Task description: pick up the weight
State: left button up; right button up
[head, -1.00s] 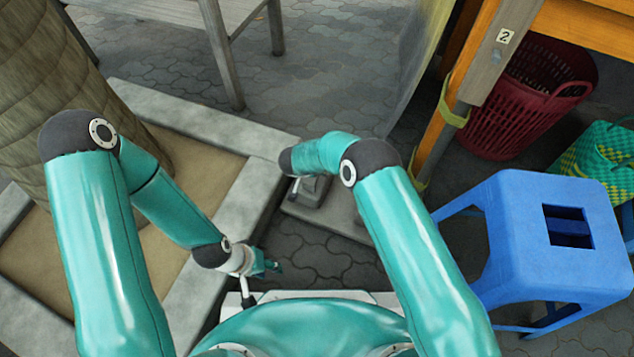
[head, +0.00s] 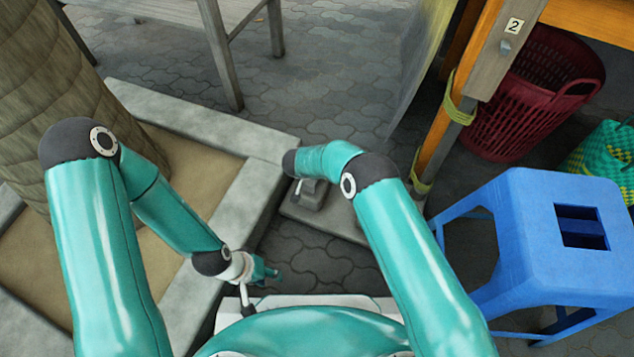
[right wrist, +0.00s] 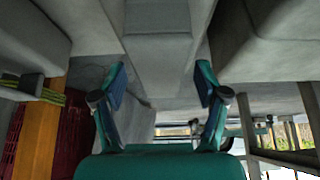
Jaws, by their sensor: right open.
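A small grey block (head: 313,193), which looks like the weight, rests on a grey slab (head: 328,222) just past my right forearm in the head view. My forearm hides part of it. In the right wrist view, a grey block (right wrist: 158,62) lies between the spread fingers of my right gripper (right wrist: 162,72). The fingers are apart, one on each side, and I cannot tell whether they touch it. My left gripper (head: 267,272) hangs low over the paving, away from the block. Its fingers are too small to read.
A blue stool (head: 545,235) stands at the right, with a red basket (head: 525,110) and a green woven bag (head: 600,155) behind it. A concrete border (head: 200,125) surrounds a thick trunk-like column (head: 50,100) at the left. Open paving (head: 320,75) lies beyond.

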jog(key=shift+f, duration=0.15)
grip_shut()
jog(key=shift+w+r, duration=0.25)
jog(key=shift+r, duration=0.05)
dwell(0.4)
